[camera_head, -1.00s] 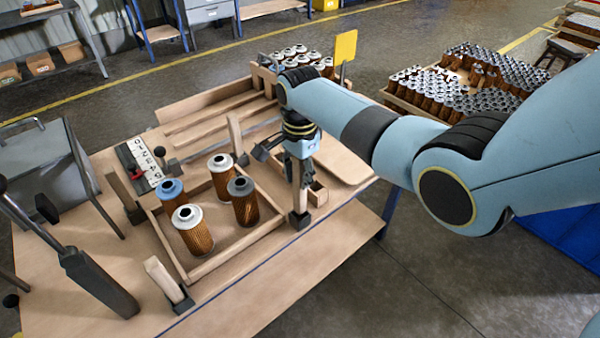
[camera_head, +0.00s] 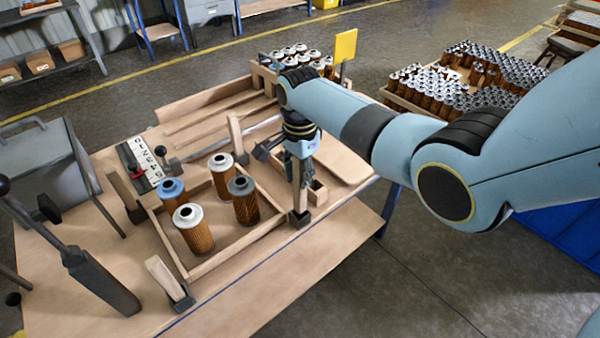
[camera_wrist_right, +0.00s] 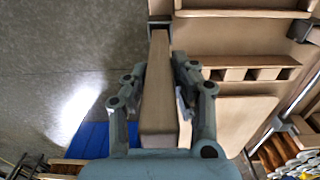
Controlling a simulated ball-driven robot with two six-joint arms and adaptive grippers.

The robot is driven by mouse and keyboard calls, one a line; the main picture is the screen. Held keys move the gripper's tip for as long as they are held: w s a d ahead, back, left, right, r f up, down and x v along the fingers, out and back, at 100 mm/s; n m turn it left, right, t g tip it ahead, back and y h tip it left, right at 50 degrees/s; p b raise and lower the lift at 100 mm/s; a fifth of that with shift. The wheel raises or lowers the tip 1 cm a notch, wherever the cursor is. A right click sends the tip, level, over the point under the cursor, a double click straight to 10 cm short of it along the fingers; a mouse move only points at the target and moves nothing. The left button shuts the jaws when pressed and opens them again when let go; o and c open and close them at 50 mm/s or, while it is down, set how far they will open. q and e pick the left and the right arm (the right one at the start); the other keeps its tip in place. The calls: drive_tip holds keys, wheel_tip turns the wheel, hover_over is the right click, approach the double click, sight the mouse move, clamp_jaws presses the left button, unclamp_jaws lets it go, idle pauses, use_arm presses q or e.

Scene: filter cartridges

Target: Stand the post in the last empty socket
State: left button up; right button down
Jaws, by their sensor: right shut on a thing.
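My right gripper (camera_head: 297,170) is shut on a pale wooden post (camera_head: 301,198) and points down at the tray's right corner. The post is upright, and its lower end meets a dark socket (camera_head: 299,218); I cannot tell how deep it sits. In the right wrist view my gripper (camera_wrist_right: 160,88) has its fingers on both sides of the post (camera_wrist_right: 157,110), whose far end meets the dark socket (camera_wrist_right: 160,28). Other posts stand at the tray's far corner (camera_head: 235,138), left corner (camera_head: 124,188) and near corner (camera_head: 164,278). My left gripper is not in view.
The wooden tray (camera_head: 228,257) holds several filter cartridges (camera_head: 194,229). A small slotted wooden block (camera_head: 317,192) is close to the right of my gripper. A dark lever (camera_head: 100,283) rises at the left. The bench front (camera_head: 250,300) is clear.

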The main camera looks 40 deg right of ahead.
sight(300, 190)
drive_tip(key=shift+f, duration=0.15)
drive_tip(key=shift+f+b, duration=2.1)
drive_tip(key=shift+f, duration=0.65)
drive_tip(key=c, duration=1)
unclamp_jaws()
drive_tip(key=shift+r, duration=0.1)
wheel_tip(300, 190, up, 12)
